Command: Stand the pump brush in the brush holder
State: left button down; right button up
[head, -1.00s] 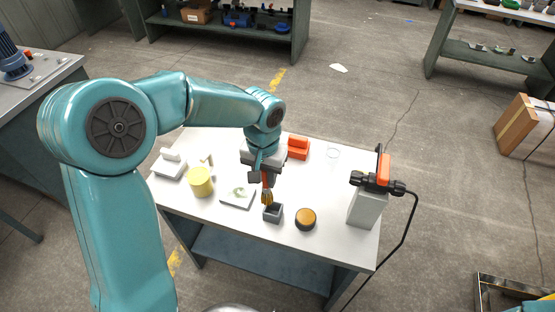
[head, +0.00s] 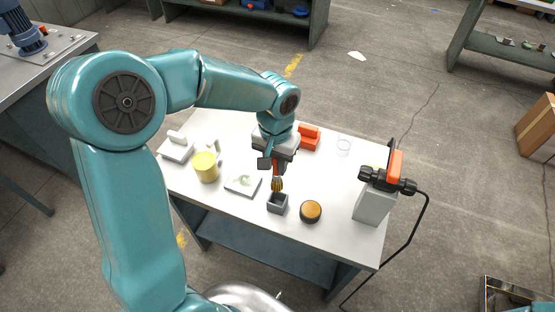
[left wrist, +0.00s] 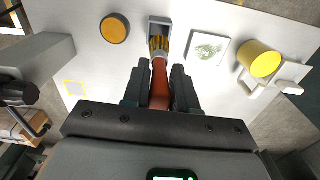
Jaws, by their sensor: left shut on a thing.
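The pump brush has a red-brown handle and yellow bristles (head: 277,184). My left gripper (head: 274,162) is shut on its handle, and the bristles point down. The brush holder (head: 277,205) is a small grey open box near the table's front edge. In the head view the bristle tips show just above the holder's back rim. In the left wrist view the handle (left wrist: 160,88) runs between the fingers and the bristles overlap the near side of the holder (left wrist: 159,24). I cannot tell whether the tips are inside its opening. My right gripper is not in view.
On the table (head: 236,216), a white tile (head: 243,183) and a yellow mug (head: 206,167) lie left of the holder. A dark round tin with an orange top (head: 311,211) stands close on its right. A grey block with an orange-black cabled device (head: 374,204) stands farther right.

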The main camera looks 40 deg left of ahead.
aim_at(277, 173)
pick_arm(q)
jog(key=shift+d+f+b, duration=0.1)
jog(key=shift+f+b, duration=0.3)
jog(key=shift+f, duration=0.25)
jog(key=f+b, duration=0.2)
jog(key=f, duration=0.1)
jog(key=shift+w, duration=0.2)
jog(key=shift+s+f+b, duration=0.1)
jog(key=shift+f+b, duration=0.2)
jog(key=shift+b, duration=0.2)
